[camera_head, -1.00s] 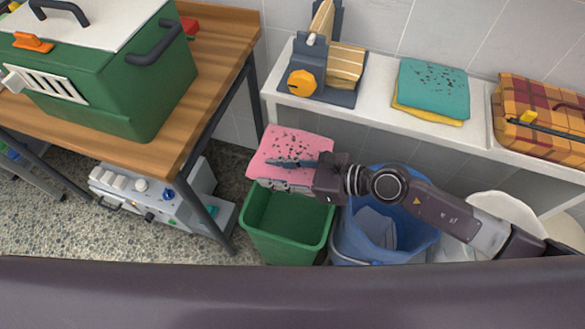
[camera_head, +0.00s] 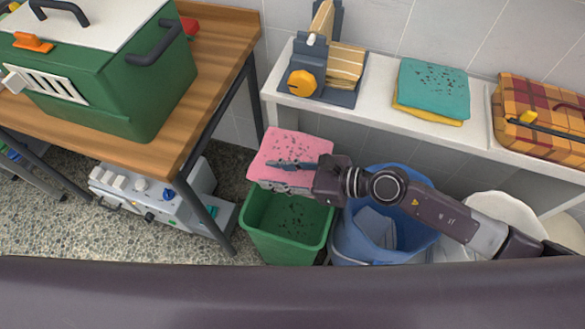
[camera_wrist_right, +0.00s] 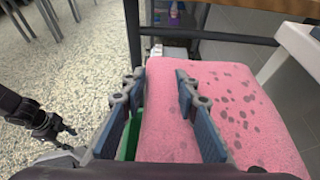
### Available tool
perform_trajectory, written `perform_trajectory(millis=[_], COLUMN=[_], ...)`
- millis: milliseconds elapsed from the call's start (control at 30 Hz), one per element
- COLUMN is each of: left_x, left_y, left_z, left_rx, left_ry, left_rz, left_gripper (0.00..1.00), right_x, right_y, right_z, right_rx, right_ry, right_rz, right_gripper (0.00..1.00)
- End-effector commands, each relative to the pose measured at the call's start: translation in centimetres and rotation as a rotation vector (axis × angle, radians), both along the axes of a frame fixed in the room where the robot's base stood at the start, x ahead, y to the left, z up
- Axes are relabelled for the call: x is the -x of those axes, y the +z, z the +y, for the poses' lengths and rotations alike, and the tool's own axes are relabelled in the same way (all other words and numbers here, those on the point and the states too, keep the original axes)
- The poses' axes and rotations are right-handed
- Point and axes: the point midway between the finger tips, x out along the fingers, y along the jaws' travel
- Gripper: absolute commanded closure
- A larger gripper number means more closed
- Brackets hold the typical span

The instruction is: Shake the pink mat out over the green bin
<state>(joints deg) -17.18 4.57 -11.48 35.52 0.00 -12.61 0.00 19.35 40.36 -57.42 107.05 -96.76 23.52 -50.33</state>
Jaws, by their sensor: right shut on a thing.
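The pink mat (camera_head: 300,146), with dark specks on it, is held above the back of the green bin (camera_head: 283,246). My right gripper (camera_head: 272,175) is shut on the mat, its fingers lying along the mat's near side. Dark specks lie inside the bin. In the right wrist view the pink mat (camera_wrist_right: 225,95) shows many specks beside and between the fingers of the right gripper (camera_wrist_right: 158,82). A strip of the green bin (camera_wrist_right: 134,128) shows there. My left gripper (camera_wrist_right: 55,127) shows small at the left of that view; its jaws are unclear.
A blue bin (camera_head: 352,240) stands right of the green bin, under my right arm. A white shelf (camera_head: 375,115) behind holds folded teal cloth (camera_head: 432,85) and a plaid bag (camera_head: 545,115). A wooden table (camera_head: 215,85) with a green carrier (camera_head: 120,90) stands left.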

Motion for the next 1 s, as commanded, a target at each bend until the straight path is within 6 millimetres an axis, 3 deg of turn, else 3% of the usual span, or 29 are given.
perform_trajectory(millis=[67,233,300,367,500,567,633,700,800,1000], left_x=[0.0,0.0,0.0,0.0,0.0,0.0,0.0,0.0,0.0,0.0], left_y=[0.0,0.0,0.0,0.0,0.0,0.0,-0.1,-0.1,0.0,0.0], left_z=[0.0,0.0,0.0,0.0,0.0,0.0,0.0,0.0,0.0,0.0], left_rx=[0.0,0.0,0.0,0.0,0.0,0.0,0.0,0.0,0.0,0.0], left_ry=[0.0,0.0,0.0,0.0,0.0,0.0,0.0,0.0,0.0,0.0], left_rz=[0.0,0.0,0.0,0.0,0.0,0.0,0.0,0.0,0.0,0.0], left_gripper=[0.6,0.6,0.6,0.6,0.6,0.6,0.6,0.6,0.6,0.6], right_x=[0.2,0.2,0.1,0.0,0.1,0.2,0.2,0.2,0.2,0.1], right_y=[0.9,-4.4,-5.3,-4.7,0.2,0.9,-0.1,-2.8,-5.3,-5.2], right_z=[0.0,0.1,0.1,0.0,0.0,0.0,0.0,0.0,0.1,0.0], right_rx=[0.002,0.0,0.0,0.0,0.001,0.003,0.003,0.002,-0.001,0.001], right_ry=[0.002,-0.006,-0.003,0.0,0.005,0.003,0.0,-0.005,-0.005,0.0], right_rz=[0.004,0.019,0.011,0.002,-0.007,0.001,0.012,0.019,0.015,0.006], right_gripper=[0.96,0.96,0.96,0.96,0.96,0.96,0.96,0.96,0.96,0.96])
